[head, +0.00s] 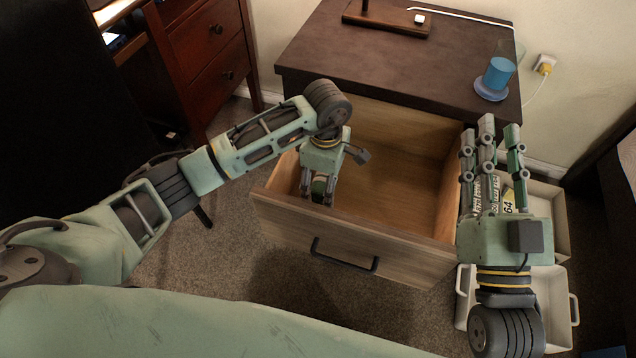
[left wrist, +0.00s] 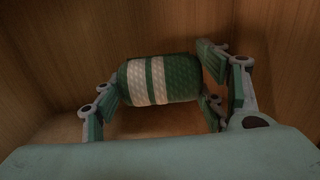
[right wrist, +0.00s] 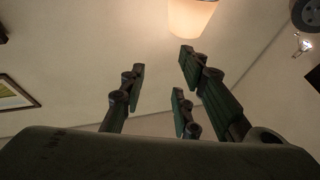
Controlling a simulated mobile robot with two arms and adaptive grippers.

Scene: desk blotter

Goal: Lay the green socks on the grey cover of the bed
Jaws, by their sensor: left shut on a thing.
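The green socks (left wrist: 158,80) are a rolled bundle with white bands, seen in the left wrist view between my left gripper's fingers (left wrist: 162,92). In the head view, my left gripper (head: 318,192) points down inside the open wooden drawer (head: 385,185), near its left side. It is shut on the socks, which are mostly hidden there by the fingers. My right gripper (head: 491,133) points upward to the right of the drawer. Its fingers (right wrist: 163,85) are spread and empty in the right wrist view. I cannot make out the bed or its grey cover.
The dark nightstand top (head: 400,60) holds a blue glass (head: 497,75) on a coaster and a wooden stand (head: 388,20). The drawer front (head: 345,240) with its black handle juts toward me. Pale bins (head: 548,290) stand on the carpet at right. A wooden desk (head: 207,50) stands at left.

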